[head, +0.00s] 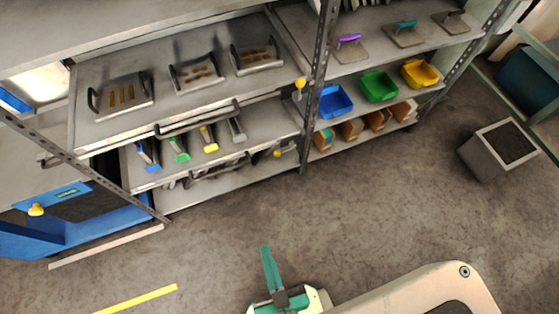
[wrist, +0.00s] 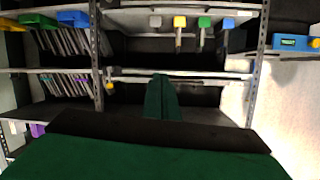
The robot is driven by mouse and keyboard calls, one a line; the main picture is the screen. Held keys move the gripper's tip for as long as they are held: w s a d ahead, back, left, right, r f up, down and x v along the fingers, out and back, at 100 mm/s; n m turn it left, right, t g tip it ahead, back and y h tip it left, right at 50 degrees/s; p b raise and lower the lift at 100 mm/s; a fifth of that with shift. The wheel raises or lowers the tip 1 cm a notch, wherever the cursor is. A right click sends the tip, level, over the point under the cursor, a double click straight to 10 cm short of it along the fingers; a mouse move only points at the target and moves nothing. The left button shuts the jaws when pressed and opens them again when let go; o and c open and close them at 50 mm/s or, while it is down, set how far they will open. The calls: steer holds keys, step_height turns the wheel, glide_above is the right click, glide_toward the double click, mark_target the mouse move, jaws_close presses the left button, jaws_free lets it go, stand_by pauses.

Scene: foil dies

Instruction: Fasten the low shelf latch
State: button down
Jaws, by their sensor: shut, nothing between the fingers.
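In the head view a low shelf latch with a yellow knob (head: 277,153) sits at the right end of the low shelf's front edge, left of the metal post. Another yellow knob (head: 300,84) is higher up beside the post. My gripper (head: 266,252) has green fingers, shut and empty, over the floor in front of the shelves and apart from both knobs. In the wrist view, which looks upside down, the shut fingers (wrist: 162,84) point at the shelving. A yellow knob (wrist: 109,84) shows left of them; I cannot tell for sure which one it is.
Tools with coloured handles (head: 208,138) lie on the low shelf, above a handle bar (head: 215,172). Coloured bins (head: 378,86) stand right of the post. A blue machine (head: 75,222) is at left and a grey bin (head: 499,150) at right. The floor between is clear.

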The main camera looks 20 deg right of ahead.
mark_target(285, 151)
steer(key=w+d+f+m+g+h, duration=0.1)
steer(key=w+d+f+m, duration=0.45)
steer(key=f, duration=0.45)
steer(key=w+d+f+m+g, duration=0.1)
steer(key=w+d+f+m, duration=0.4)
steer(key=f, duration=0.5)
steer(key=w+d+f+m+g+h, duration=0.1)
steer(key=w+d+f+m, duration=0.25)
steer(key=f+m, duration=0.45)
steer(key=w+d+f+m, duration=0.2)
steer(key=w+f+m, duration=0.2)
steer(key=w+m, duration=0.3)
steer(key=w+d+f+m+y, duration=0.1)
steer(key=w+d+f+m, duration=0.2)
steer(key=w+m, duration=0.4)
steer(key=w, duration=0.5)
steer(key=shift+w+d+f+y, duration=0.25)
steer(key=shift+w+f+y, duration=0.05)
steer(key=shift+f, duration=0.1)
steer(key=shift+w, duration=0.1)
steer(key=x, duration=1)
steer(key=shift+r, duration=0.15)
